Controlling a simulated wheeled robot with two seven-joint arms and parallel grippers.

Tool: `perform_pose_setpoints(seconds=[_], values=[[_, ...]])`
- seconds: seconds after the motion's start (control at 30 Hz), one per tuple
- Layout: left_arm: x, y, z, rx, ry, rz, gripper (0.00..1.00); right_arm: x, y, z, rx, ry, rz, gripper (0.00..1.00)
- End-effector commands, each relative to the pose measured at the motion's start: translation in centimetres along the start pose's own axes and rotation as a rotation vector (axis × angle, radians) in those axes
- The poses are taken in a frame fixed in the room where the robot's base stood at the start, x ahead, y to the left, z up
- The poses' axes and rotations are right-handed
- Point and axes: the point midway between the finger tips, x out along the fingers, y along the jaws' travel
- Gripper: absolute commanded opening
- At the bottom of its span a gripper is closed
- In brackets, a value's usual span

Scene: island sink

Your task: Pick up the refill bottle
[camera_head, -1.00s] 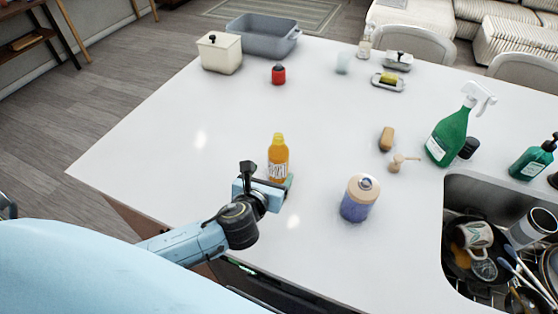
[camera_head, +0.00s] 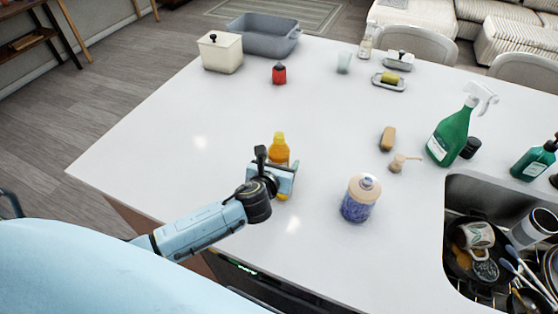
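An orange bottle with a yellow cap (camera_head: 279,152) stands upright on the white island counter; I take it for the refill bottle. My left gripper (camera_head: 287,178) is low at this bottle, in front of its lower half. The cap and upper body show above the gripper, and a bit of orange shows below it. The gripper and wrist hide the label and most of the lower body. I cannot tell whether the fingers are open around the bottle or shut on it. My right gripper is not in view.
A bottle with a blue lower part (camera_head: 360,198) stands to the right, beside the sink (camera_head: 455,190) full of dishes. The counter's left part is clear.

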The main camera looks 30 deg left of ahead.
Motion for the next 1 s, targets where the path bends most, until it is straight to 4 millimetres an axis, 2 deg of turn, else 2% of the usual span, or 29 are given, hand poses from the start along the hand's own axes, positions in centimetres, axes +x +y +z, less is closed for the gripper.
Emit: perform_pose_setpoints(seconds=[0.03,0.33,0.73,1.0], values=[[0.0,0.0,0.0,0.0,0.0,0.0,0.64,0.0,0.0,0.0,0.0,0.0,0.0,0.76],[0.0,0.0,0.0,0.001,0.0,0.0,0.25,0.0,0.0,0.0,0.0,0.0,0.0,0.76],[-0.1,0.0,0.3,0.0,-0.002,0.0,0.25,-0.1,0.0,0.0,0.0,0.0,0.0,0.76],[-0.6,0.1,1.6,0.002,-0.004,0.001,0.25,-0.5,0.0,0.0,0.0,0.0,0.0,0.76]])
